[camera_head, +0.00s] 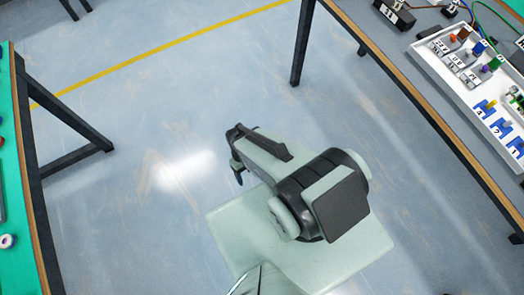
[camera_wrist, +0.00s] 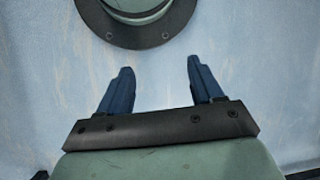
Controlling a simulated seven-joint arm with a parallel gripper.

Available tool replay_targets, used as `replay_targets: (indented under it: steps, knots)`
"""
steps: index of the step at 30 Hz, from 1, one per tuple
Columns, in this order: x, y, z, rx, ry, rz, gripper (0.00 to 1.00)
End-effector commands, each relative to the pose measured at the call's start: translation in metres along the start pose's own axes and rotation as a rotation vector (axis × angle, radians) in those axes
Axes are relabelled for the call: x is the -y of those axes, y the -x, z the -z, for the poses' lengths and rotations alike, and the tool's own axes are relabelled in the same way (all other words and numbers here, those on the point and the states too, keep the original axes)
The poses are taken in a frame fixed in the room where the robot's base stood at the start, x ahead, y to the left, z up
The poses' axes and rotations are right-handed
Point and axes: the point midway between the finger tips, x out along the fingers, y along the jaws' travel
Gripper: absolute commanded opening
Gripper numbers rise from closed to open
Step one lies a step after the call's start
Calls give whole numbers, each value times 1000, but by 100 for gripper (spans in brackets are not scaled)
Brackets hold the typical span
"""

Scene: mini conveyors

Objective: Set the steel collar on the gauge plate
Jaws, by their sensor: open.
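My gripper (camera_head: 238,178) hangs over bare floor between the two tables, away from both. In the wrist view its two blue fingers (camera_wrist: 160,70) are spread apart with nothing between them. I cannot pick out the steel collar for certain. A small pale round piece (camera_head: 7,241) lies at the left picture edge on the green-topped table; it is too small to identify. I cannot pick out the gauge plate for certain either.
The green-topped table (camera_head: 28,230) is cut off at left. At right, a grey table (camera_head: 440,100) bears a white tray (camera_head: 431,62) with several numbered blue holders and coloured pieces. Dark blocks and wires sit behind it. Floor between the tables is clear.

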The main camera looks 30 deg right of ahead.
Motion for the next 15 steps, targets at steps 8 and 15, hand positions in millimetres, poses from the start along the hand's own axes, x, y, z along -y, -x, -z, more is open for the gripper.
replay_targets:
  steps: [8,15]
  knots:
    - [-39,-32,-47,115,-183,-62,70]
    - [-43,-34,-52,127,-203,-72,70]
